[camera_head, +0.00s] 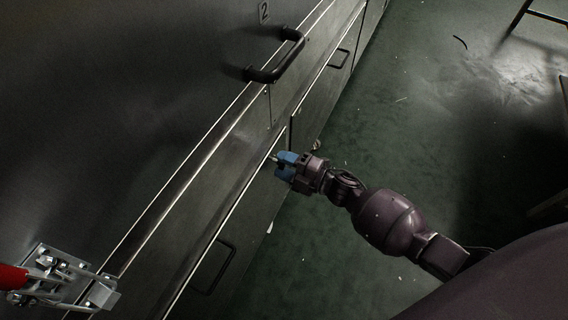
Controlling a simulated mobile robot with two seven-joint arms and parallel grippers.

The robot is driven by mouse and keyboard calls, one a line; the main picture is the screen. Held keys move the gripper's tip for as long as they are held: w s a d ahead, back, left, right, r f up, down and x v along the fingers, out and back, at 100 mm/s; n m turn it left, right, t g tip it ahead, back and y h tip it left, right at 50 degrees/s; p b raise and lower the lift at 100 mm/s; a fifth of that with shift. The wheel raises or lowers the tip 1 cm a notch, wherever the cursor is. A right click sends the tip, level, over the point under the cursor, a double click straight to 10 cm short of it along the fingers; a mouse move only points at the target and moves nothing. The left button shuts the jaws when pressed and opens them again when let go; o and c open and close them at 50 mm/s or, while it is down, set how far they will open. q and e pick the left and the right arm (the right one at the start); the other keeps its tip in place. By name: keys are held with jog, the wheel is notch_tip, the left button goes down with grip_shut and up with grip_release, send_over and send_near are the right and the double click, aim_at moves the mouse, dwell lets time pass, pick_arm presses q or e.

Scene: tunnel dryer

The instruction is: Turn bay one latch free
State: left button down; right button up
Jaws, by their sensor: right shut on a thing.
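My right gripper (279,162) has blue fingers and reaches from the right to the edge of the dark metal dryer front. It is shut on a small pale part (272,157), of which only a tip shows; I cannot tell whether this is a latch. A metal toggle latch (62,278) with a red handle (12,277) sits at the lower left, well apart from my right gripper. The handle is cut off by the picture's edge. No label for bay one shows. My left gripper is not in view.
Lower panels have thin pulls (213,268). The green floor (430,130) is mostly clear, with small scraps. A stand leg (518,17) shows at top right.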

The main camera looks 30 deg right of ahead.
jog(key=n, duration=0.2)
jog(key=shift+f+n+b, duration=0.15)
jog(key=shift+n+b, duration=0.15)
jog(key=shift+n, duration=0.4)
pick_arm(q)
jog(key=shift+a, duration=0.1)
pick_arm(e)
jog(key=shift+n, duration=0.3)
jog(key=o, duration=0.9)
pick_arm(q)
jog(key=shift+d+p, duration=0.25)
jog(key=shift+p, duration=0.6)
pick_arm(e)
jog(key=shift+v, duration=5.45)
